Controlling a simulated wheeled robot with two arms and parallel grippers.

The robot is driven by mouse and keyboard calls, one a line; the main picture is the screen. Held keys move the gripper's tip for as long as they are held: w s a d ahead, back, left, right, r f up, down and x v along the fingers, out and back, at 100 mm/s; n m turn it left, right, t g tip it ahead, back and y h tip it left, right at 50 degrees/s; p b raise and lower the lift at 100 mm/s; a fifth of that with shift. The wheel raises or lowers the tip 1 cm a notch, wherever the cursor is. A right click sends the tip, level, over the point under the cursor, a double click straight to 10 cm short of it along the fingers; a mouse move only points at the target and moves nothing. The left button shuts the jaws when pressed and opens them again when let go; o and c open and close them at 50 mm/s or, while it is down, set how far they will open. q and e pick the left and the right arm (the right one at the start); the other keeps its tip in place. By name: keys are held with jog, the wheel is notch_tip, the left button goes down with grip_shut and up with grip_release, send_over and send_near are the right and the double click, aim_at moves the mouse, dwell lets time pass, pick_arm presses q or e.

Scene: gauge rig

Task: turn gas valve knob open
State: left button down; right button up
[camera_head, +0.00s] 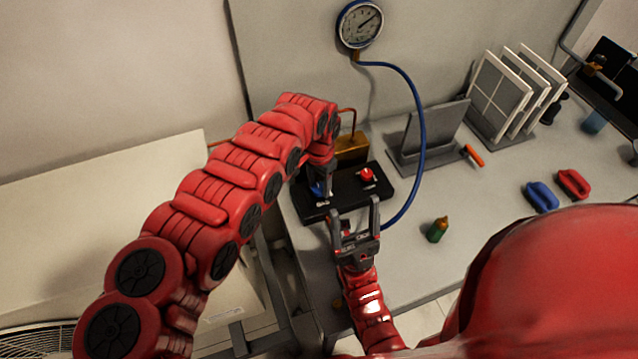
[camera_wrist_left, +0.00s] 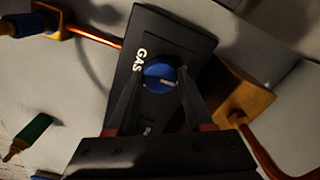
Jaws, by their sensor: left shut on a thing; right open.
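The gas valve knob is a round blue knob (camera_wrist_left: 158,72) with a pale pointer mark, on a black panel (camera_wrist_left: 187,32) lettered GAS. In the left wrist view my left gripper (camera_wrist_left: 157,78) has one finger on each side of the knob and is shut on it. In the head view the left gripper (camera_head: 320,186) reaches down onto the panel's left part and mostly hides the blue knob. A red knob (camera_head: 367,175) sits on the panel's right part. My right gripper (camera_head: 355,218) is open and empty, in front of the panel.
A brass block (camera_head: 351,149) stands behind the panel. A blue hose (camera_head: 421,130) runs from the gauge (camera_head: 360,24) down to the right of the panel. A green bottle-like item (camera_head: 437,230), blue handle (camera_head: 541,196) and red handle (camera_head: 573,183) lie right on the bench.

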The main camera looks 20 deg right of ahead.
aim_at(319, 187)
pick_arm(q)
jog(key=shift+c, duration=1.4)
grip_release()
notch_tip(319, 187, up, 17)
jog(key=p, duration=0.9)
jog(key=shift+r, duration=0.15)
